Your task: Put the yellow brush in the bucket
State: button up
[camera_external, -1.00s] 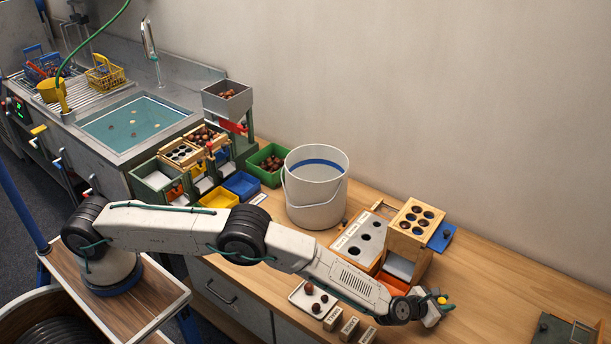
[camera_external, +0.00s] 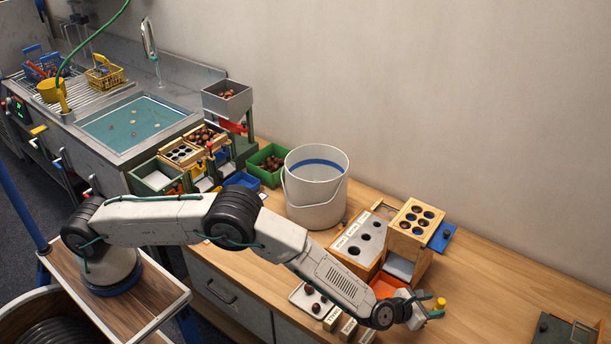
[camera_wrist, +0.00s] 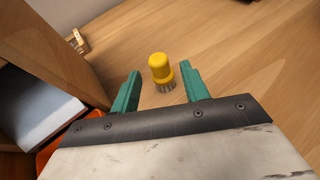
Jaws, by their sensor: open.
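The yellow brush (camera_wrist: 159,68) stands upright on the wooden bench, bristles down, seen between and just beyond the tips of my gripper (camera_wrist: 158,82). In the external view the brush (camera_external: 441,303) is a small yellow knob just beyond my gripper (camera_external: 429,307). My gripper has two green fingers, spread apart and empty. I cannot tell whether a finger touches the brush. The white bucket (camera_external: 315,204) with a blue band inside stands upright on the bench, left of and behind my gripper. Its bottom inside is hidden.
A wooden box with a holed top (camera_external: 408,237) and a holed board (camera_external: 352,248) stand between bucket and gripper. An orange tray (camera_external: 388,286) and a white tray with chestnuts (camera_external: 297,291) lie near my arm.

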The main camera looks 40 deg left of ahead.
jog(key=v, duration=0.5)
jog(key=shift+w, duration=0.1)
jog(key=shift+o, duration=1.3)
jog(key=shift+s+a+r, duration=0.2)
jog(key=shift+s+a, duration=0.15)
jog(key=shift+s, duration=0.15)
jog(key=shift+r, duration=0.1)
